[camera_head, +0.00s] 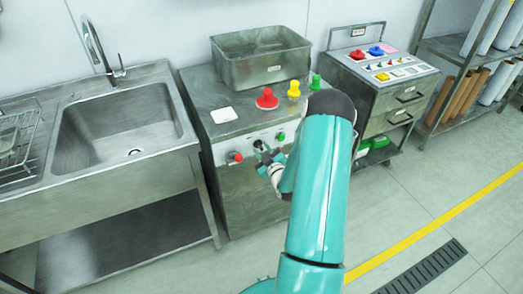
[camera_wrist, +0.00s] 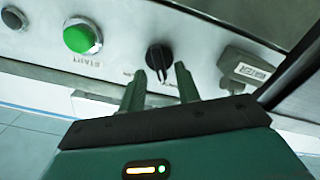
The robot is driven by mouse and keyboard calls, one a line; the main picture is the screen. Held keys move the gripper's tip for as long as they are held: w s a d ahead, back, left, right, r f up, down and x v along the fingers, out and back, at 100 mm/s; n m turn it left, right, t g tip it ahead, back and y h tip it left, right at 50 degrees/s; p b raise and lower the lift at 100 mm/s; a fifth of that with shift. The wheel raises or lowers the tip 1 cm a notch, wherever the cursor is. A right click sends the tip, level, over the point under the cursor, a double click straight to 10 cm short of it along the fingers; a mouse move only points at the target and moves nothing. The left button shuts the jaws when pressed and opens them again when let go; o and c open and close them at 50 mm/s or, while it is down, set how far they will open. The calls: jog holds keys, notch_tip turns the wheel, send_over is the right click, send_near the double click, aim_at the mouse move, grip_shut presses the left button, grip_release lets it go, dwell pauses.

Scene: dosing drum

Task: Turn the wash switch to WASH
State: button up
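The wash switch (camera_wrist: 157,56) is a small black rotary knob on the steel front panel of the drum cabinet. Tiny lettering beside it in the wrist view is too small to read. My gripper (camera_wrist: 161,70) is open, its two fingertips on either side of the knob's lower end. I cannot tell whether either finger touches the knob. In the head view my gripper (camera_head: 266,160) is at the cabinet front, and my teal arm covers part of the panel. The knob shows there as a dark spot just above the fingers, its setting unclear.
A green START button (camera_wrist: 82,37) and a grey labelled block (camera_wrist: 246,68) flank the knob. A red control (camera_head: 235,157) is left on the panel. The cabinet top carries a steel bin (camera_head: 262,62) and a red mushroom button (camera_head: 267,98). A sink (camera_head: 118,125) stands left.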

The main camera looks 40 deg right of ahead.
jog(key=shift+w, duration=0.25)
jog(key=shift+c, duration=0.4)
grip_shut()
